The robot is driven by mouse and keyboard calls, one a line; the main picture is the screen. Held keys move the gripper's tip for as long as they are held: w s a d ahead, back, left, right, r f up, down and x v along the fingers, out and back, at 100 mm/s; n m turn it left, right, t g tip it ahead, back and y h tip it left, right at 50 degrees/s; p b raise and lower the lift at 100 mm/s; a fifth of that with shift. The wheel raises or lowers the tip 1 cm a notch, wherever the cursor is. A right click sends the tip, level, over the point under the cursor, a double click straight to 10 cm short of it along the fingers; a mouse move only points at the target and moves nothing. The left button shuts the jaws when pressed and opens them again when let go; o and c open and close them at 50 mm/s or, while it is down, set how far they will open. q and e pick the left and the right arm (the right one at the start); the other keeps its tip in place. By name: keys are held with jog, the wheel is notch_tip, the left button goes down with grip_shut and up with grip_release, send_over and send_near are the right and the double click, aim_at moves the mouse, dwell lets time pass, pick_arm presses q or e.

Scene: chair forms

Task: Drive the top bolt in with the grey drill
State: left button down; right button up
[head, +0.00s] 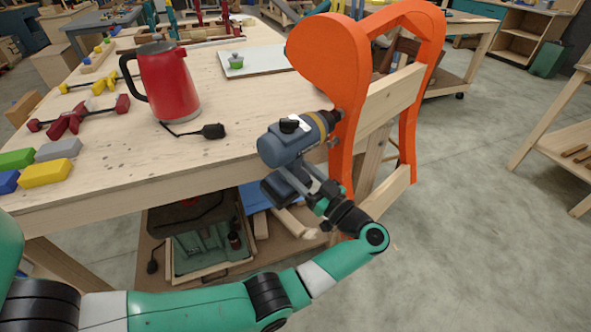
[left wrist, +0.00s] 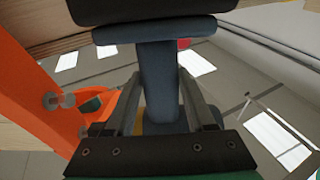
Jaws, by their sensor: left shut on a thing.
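My left gripper (head: 305,180) is shut on the handle of the grey drill (head: 287,143). In the left wrist view the fingers (left wrist: 160,95) stand either side of the dark handle (left wrist: 158,70). In the head view the drill points right, its yellow-ringed front end close against the orange chair form (head: 330,62). A bolt head (head: 338,115) shows at the drill's front; whether they touch I cannot tell. The left wrist view shows bolts (left wrist: 52,101) standing out of the orange side (left wrist: 30,85). My right gripper is out of view.
The wooden table (head: 120,165) holds a red kettle (head: 168,82), a black-tipped cord (head: 212,131), red dumbbell-like parts (head: 75,117), coloured blocks (head: 45,173) and a white board (head: 260,62). A wooden rail (head: 390,95) joins the chair form's sides.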

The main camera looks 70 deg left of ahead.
pick_arm(q)
jog(key=shift+w+a+r+b, duration=0.15)
jog(key=shift+w+a+b, duration=0.05)
jog(key=shift+w+b, duration=0.4)
dwell(1.2)
jog(key=shift+s+r+p, duration=0.1)
jog(key=shift+p, duration=0.4)
jog(key=shift+s+d+p, duration=0.25)
jog(key=shift+s+p, duration=0.35)
jog(key=shift+p, duration=0.4)
jog(key=shift+s+d+p, duration=0.25)
jog(key=shift+s+p, duration=0.35)
jog(key=shift+p, duration=0.4)
jog(key=shift+s+d+p, duration=0.25)
jog(key=shift+s+p, duration=0.4)
jog(key=shift+p, duration=0.25)
jog(key=shift+s+d+p, duration=0.25)
jog(key=shift+s+p, duration=0.4)
jog(key=shift+p, duration=0.2)
jog(key=shift+s, duration=0.15)
